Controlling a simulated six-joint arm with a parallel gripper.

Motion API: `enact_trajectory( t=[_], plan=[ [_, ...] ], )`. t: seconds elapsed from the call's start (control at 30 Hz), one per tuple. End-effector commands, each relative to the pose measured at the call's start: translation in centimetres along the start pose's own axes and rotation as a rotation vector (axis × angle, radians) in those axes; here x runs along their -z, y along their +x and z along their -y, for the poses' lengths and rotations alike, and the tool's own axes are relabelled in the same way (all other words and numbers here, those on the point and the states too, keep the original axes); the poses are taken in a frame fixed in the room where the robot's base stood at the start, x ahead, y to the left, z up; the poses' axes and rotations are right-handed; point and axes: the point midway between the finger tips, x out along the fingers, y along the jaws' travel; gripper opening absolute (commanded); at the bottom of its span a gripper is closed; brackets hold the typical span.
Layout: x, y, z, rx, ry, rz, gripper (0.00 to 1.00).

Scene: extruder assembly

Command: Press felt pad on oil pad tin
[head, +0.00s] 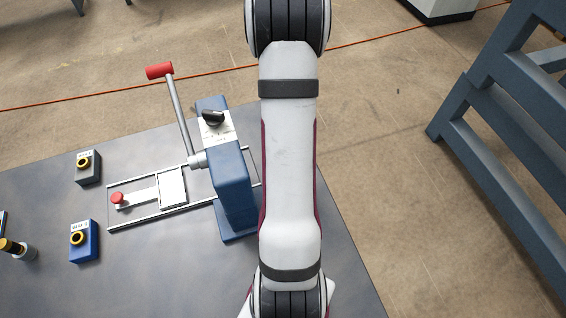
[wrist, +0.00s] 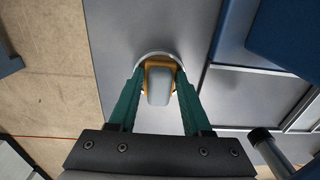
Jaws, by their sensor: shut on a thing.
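My gripper (wrist: 159,76) shows in the wrist view, its green fingers shut on a tan-and-grey piece (wrist: 158,86). The piece has a tan block between the fingertips and a pale grey rounded bar facing the camera. A round pale rim (wrist: 152,53) shows behind the fingertips, close to the grey table top; whether it belongs to the held piece or is the oil pad tin, I cannot tell. I cannot make out the felt pad for certain. In the head view my arm stands in front and my gripper is out of view.
A blue lever press (head: 232,185) with a red-ended handle (head: 160,71) stands on the grey table (head: 165,270). A railed slide with a white plate (head: 172,188) and red knob (head: 118,198) lies left of it. A grey box (head: 89,170) and blue box (head: 83,242) stand further left.

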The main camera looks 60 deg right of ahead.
Motion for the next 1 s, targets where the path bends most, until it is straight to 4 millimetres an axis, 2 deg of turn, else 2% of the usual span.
enact_trajectory(
  t=[0.37, 1.0],
  plan=[
    [0.0, 0.0, 0.0, 0.0, -0.002, 0.001, 0.04],
    [0.1, -6.8, 0.0, 0.0, 0.0, -0.001, 0.04]
  ],
)
